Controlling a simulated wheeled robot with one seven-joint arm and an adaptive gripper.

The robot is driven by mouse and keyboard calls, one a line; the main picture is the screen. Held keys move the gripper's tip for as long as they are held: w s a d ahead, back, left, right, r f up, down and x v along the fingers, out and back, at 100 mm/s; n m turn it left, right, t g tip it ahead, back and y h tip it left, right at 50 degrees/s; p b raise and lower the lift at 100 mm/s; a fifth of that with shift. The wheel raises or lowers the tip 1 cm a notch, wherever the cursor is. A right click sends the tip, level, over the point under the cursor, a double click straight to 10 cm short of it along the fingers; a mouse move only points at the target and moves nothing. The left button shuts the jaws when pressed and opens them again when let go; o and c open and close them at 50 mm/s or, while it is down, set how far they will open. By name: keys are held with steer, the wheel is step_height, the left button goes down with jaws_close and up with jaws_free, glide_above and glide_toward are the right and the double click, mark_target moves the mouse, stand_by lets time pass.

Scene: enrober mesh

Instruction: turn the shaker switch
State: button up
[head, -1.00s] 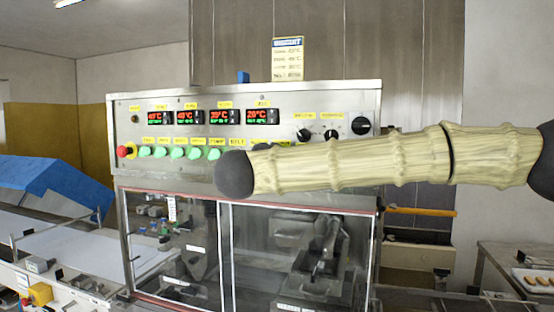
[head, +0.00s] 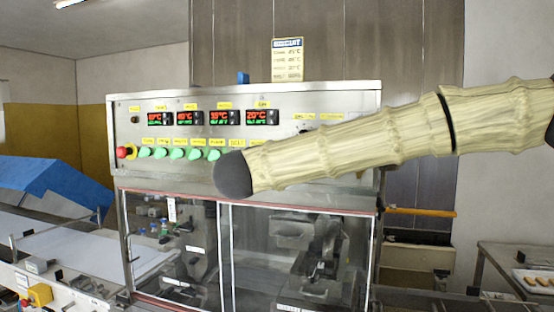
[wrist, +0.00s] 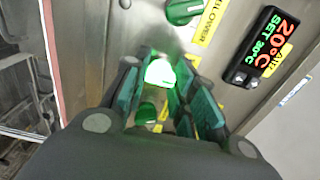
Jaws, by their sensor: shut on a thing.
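In the wrist view my gripper (wrist: 163,80) has its two teal-padded fingers closed around a green switch (wrist: 160,71) on the metal panel. This switch is brightly lit and partly hidden between the fingers; its own label cannot be read. It stands beside the green switch (wrist: 185,11) whose yellow label seems to read BLOWER. More green shows lower between the fingers. In the head view my pale ribbed arm hides the gripper and the right part of the row of green switches (head: 178,154).
The control panel (head: 125,105) has several red-and-green displays (head: 190,118) and a red emergency button (head: 122,152) at its left. Below is a glazed cabinet (head: 225,255). A blue-covered machine (head: 50,185) stands at left and a tray of pieces (head: 538,282) at right.

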steer(key=shift+n+p, duration=1)
steer(key=shift+n, duration=1.9)
steer(key=shift+f, duration=0.1)
steer(key=o, duration=1)
steer(key=shift+a, duration=0.1)
steer(key=shift+s, duration=0.1)
steer(key=v, duration=1.2)
